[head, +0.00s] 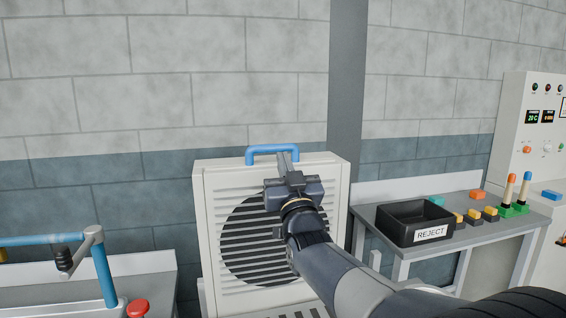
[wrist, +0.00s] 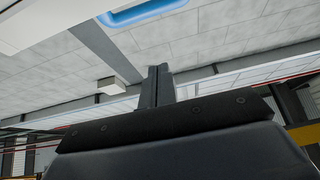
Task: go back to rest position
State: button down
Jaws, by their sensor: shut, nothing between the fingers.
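My gripper (head: 287,162) is in front of the upper part of a white louvred unit (head: 220,185) in the head view. Its fingers are together and hold nothing. The fingers also show in the wrist view (wrist: 157,85), pointing up in the picture. A blue handle (head: 272,149) is on top of the white unit, just behind the fingertips in the head view. In the wrist view the blue handle (wrist: 150,10) is at the top edge, apart from the fingers. I cannot tell the exact gap. My arm covers part of the round dark grille (head: 245,240).
At right, a grey table (head: 480,235) bears a black REJECT bin (head: 400,222), several coloured blocks and a green stand (head: 514,210). A control cabinet (head: 520,100) stands at far right. At left is a bench (head: 150,262) with a blue frame (head: 104,275) and a red button (head: 138,307).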

jog(key=p+x, duration=0.3)
jog(key=x, duration=0.6)
jog(key=shift+w+a+p, duration=0.1)
jog(key=shift+w+p, duration=0.15)
jog(key=shift+p, duration=0.1)
jog(key=f, duration=0.2)
jog(key=w+f, duration=0.1)
jog(key=f, duration=0.1)
jog(key=shift+w+a+b, duration=0.1)
jog(key=shift+w+b, duration=0.05)
jog(key=shift+b, duration=0.15)
jog(key=shift+r, duration=0.25)
